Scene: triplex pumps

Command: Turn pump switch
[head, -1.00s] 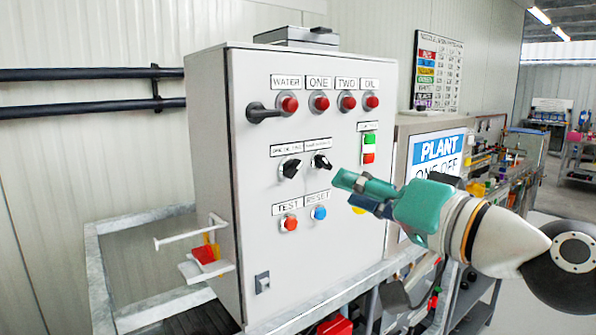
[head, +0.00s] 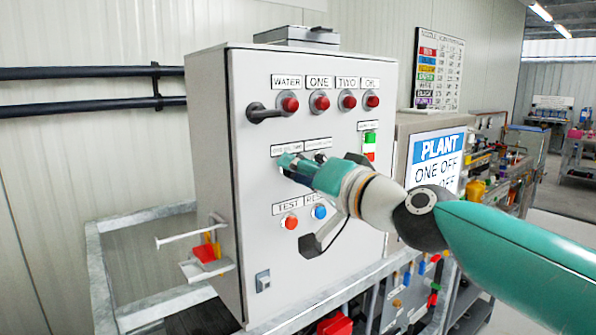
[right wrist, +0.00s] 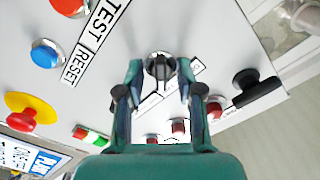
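The white control box carries two black rotary switches in its middle row. My right gripper (head: 284,162) is at the left one and hides most of that row in the head view. In the right wrist view this black switch knob (right wrist: 160,68) sits between the two fingertips of my right gripper (right wrist: 160,72). The fingers are spread, with a small gap showing on each side of the knob. My left gripper is not in view.
The control box (head: 215,200) has several red lamps (head: 290,104) along its top and a black handle (head: 262,113) at upper left. A red button (head: 290,222) and a blue button (head: 319,212) lie just below my gripper. A PLANT sign (head: 437,160) stands to the right.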

